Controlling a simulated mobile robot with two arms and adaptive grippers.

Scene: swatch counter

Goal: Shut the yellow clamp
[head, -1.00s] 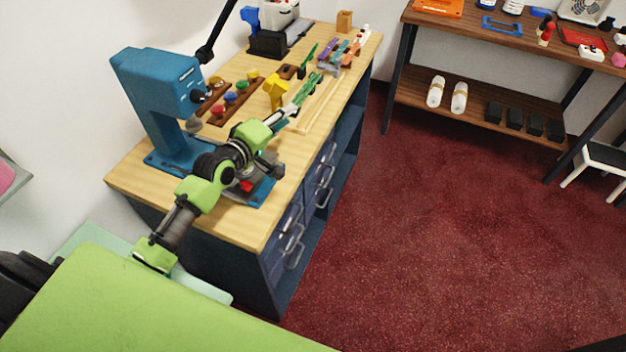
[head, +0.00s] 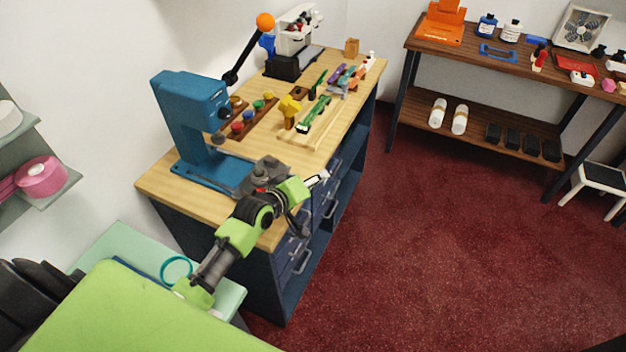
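A yellow upright object, which looks like the yellow clamp (head: 288,113), stands on the wooden workbench (head: 165,190) behind a green long tool (head: 313,115). It is too small to tell whether its jaws are open or shut. My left arm reaches from the lower left over the near end of the bench. My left gripper (head: 319,179) is at the bench's right edge, apart from the yellow clamp and nearer to me. Its fingers are small and pale, and I cannot tell whether they are open. My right gripper is not in view.
A blue press (head: 190,105) stands at the bench's left, with a grey vise-like tool (head: 268,172) by my arm. A rack of coloured knobs (head: 247,118) lies left of the clamp. A dark lever with an orange ball (head: 265,21) rises behind. Open red floor (head: 430,250) lies right.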

